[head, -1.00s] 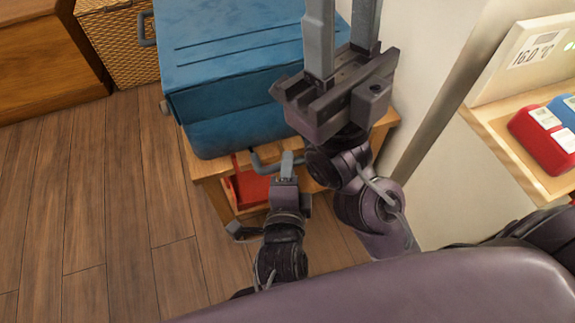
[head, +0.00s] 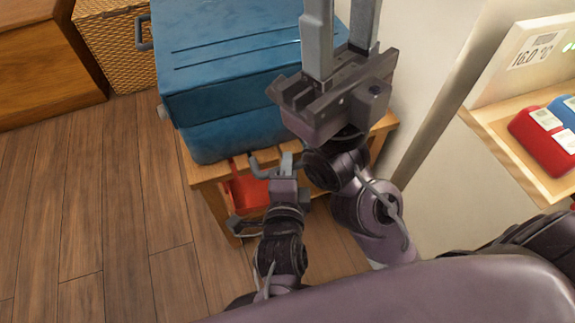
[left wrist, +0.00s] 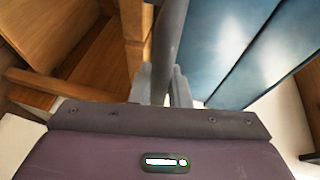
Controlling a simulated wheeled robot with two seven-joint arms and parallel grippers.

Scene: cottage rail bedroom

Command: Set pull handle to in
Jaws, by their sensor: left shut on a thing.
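The blue suitcase (head: 230,85) lies on a low wooden stand. Its grey pull handle (head: 257,169) shows at the near edge, partly hidden behind my left gripper (head: 286,163). In the left wrist view the handle is a grey bar (left wrist: 170,45) running down between the fingers of my left gripper (left wrist: 163,90). That gripper is shut on the bar, with the blue suitcase (left wrist: 255,55) close on its right. My right gripper (head: 342,40) is raised over the suitcase's right side, empty, with its fingers apart.
The wooden stand (head: 207,172) has a red thing (head: 249,190) under its top. A wicker basket (head: 115,45) and wooden furniture (head: 45,60) stand at the far left. A wall shelf (head: 515,160) with red and blue items is at right. Floor at left is clear.

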